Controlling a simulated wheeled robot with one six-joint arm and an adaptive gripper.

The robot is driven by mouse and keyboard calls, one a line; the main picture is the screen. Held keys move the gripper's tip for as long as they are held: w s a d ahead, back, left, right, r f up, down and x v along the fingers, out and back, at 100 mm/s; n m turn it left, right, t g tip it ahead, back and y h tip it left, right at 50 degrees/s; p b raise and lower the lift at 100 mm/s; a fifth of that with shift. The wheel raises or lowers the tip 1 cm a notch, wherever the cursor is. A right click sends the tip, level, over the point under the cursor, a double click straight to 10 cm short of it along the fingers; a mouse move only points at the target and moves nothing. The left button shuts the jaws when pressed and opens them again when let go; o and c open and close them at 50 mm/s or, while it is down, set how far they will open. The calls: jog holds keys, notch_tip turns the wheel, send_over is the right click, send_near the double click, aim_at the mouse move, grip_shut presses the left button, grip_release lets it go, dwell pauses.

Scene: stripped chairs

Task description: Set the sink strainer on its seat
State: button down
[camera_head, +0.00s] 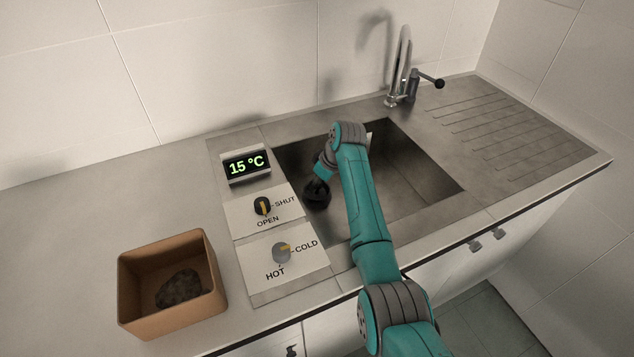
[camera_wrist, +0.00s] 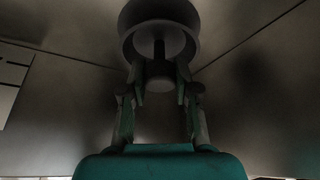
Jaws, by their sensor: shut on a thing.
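The sink strainer (camera_wrist: 160,14) is a dark, round cup with a central stem and knob at the top of the wrist view. My gripper (camera_wrist: 160,82) is shut on its knob, one finger on each side. In the head view my gripper (camera_head: 317,193) is a dark shape inside the left part of the steel sink (camera_head: 415,175); the strainer cannot be told apart from it there. The strainer's seat does not show in either view. I cannot tell whether the strainer touches the sink floor.
My arm crosses the sink's front edge. A tap (camera_head: 400,70) stands behind the sink, and a ridged drainboard (camera_head: 510,130) lies right. Left are a 15 °C display (camera_head: 246,165), a SHUT/OPEN knob (camera_head: 262,206), a COLD/HOT knob (camera_head: 282,252) and a brown box (camera_head: 170,325) holding a dark lump.

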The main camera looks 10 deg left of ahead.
jog(key=shift+f, duration=0.7)
jog(key=c, duration=0.8)
grip_release()
